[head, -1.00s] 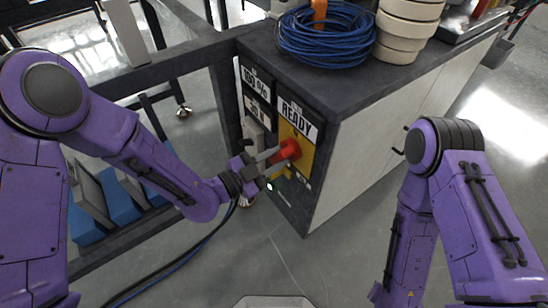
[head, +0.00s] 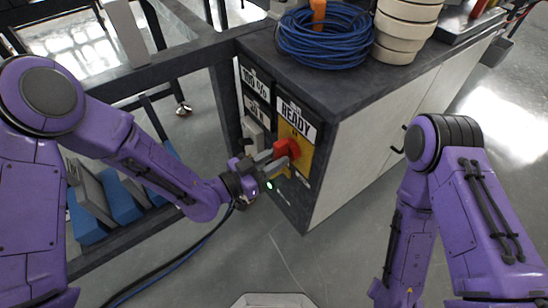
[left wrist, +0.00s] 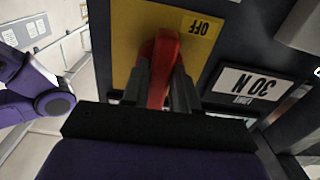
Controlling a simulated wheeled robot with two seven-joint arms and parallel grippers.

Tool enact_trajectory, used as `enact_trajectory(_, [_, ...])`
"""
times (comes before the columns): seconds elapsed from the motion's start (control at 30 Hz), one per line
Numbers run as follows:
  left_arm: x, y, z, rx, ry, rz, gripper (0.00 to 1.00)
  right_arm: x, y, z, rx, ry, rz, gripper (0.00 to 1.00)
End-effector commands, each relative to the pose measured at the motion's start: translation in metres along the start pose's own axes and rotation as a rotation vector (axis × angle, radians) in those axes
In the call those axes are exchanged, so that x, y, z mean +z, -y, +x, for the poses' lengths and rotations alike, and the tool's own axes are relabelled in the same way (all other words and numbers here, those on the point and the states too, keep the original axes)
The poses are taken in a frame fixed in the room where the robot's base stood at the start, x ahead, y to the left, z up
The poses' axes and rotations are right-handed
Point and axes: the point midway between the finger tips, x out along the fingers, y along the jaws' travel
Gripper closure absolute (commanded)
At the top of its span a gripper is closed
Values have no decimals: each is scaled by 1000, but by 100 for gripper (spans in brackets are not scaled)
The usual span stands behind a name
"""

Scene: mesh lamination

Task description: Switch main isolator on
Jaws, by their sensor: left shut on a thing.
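The main isolator is a red rotary handle (head: 288,148) on a yellow plate (head: 305,160), on the dark end panel of the cabinet. In the left wrist view the red handle (left wrist: 163,70) stands between the two grey fingers. An "OFF" label (left wrist: 198,27) shows upside down on the yellow plate (left wrist: 128,40) there. My left gripper (head: 274,162) is shut on the red handle. The fingers hide part of it. My right arm comes down at the right of the head view, and its gripper is out of the picture.
A "READY" display (head: 296,118) sits above the isolator, with a "100 %" display (head: 256,83) left of it. A coil of blue cable (head: 326,35) and stacked beige rings (head: 408,28) stand on the cabinet top (head: 370,80). The floor in front is clear.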

Motion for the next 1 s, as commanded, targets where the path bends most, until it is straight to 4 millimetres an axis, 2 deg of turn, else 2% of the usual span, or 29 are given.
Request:
enact_trajectory(0.37, [0, 1, 0, -3, -2, -9, 100, 0, 0, 0, 0, 0, 0, 100])
enact_trajectory(0.4, [0, 1, 0, -3, -2, -9, 62, 0, 0, 0, 0, 0, 0, 100])
enact_trajectory(0.43, [0, 1, 0, -3, -2, -8, 52, 0, 0, 0, 0, 0, 0, 100])
enact_trajectory(0.77, [0, 0, -3, -2, -1, -6, 51, 0, 0, 0, 0, 0, 0, 100])
enact_trajectory(0.87, [0, 1, -18, -4, 0, -7, 51, 0, 0, 0, 0, 0, 0, 100])
enact_trajectory(1.0, [0, 2, -52, -7, -1, -9, 51, 0, 0, 0, 0, 0, 0, 100])
